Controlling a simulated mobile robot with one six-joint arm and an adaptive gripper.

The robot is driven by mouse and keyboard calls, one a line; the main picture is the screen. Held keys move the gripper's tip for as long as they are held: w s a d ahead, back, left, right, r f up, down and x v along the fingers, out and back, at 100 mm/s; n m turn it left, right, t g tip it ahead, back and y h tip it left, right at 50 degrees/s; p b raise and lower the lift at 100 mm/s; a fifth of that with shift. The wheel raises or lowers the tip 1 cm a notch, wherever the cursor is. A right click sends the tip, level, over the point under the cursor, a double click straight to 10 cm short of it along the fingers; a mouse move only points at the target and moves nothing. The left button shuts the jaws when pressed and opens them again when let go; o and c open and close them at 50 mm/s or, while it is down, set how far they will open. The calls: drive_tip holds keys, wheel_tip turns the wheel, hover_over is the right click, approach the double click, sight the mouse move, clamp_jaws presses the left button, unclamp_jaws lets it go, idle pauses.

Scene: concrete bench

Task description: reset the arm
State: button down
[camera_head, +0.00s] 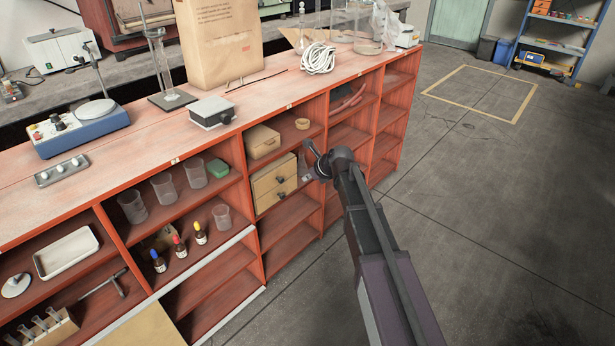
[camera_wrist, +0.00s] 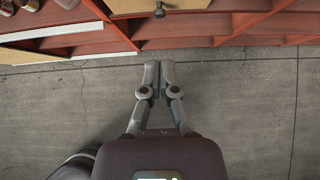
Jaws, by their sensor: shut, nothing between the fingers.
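My gripper (camera_wrist: 157,92) points toward the red-brown shelf unit in the wrist view, with its two fingers together and nothing between them. In the head view my arm reaches up from the lower right, and its end is in front of the shelves near a small wooden drawer box (camera_head: 275,183). The fingers are mostly hidden there behind the wrist. In the wrist view a drawer front with a dark knob (camera_wrist: 159,10) is at the top edge, apart from the fingertips.
The red-brown shelf unit (camera_head: 150,243) holds beakers, dropper bottles (camera_head: 200,233), a white tray (camera_head: 66,251) and a green sponge (camera_head: 218,168). Its top carries a paper bag (camera_head: 222,45), a blue stirrer (camera_head: 85,127) and a coiled white cable (camera_head: 318,59). Concrete floor (camera_head: 480,200) at right is clear.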

drive_tip(key=shift+s, duration=0.1)
drive_tip(key=s+d+f+n+g+h, duration=0.3)
drive_tip(key=s+d+n, duration=0.9)
drive_tip(key=s+n, duration=0.15)
drive_tip(key=s+d+f+n+g+h, duration=0.2)
drive_tip(key=s+d+n+h, duration=0.2)
drive_tip(key=s+d+n, duration=0.9)
wheel_tip(320, 180, up, 27)
drive_tip(key=s+a+p, duration=0.1)
drive_tip(key=p, duration=2.5)
drive_tip(key=shift+a+m+p, duration=0.35)
drive_tip(key=shift+p, duration=0.05)
drive_tip(key=shift+f, duration=0.1)
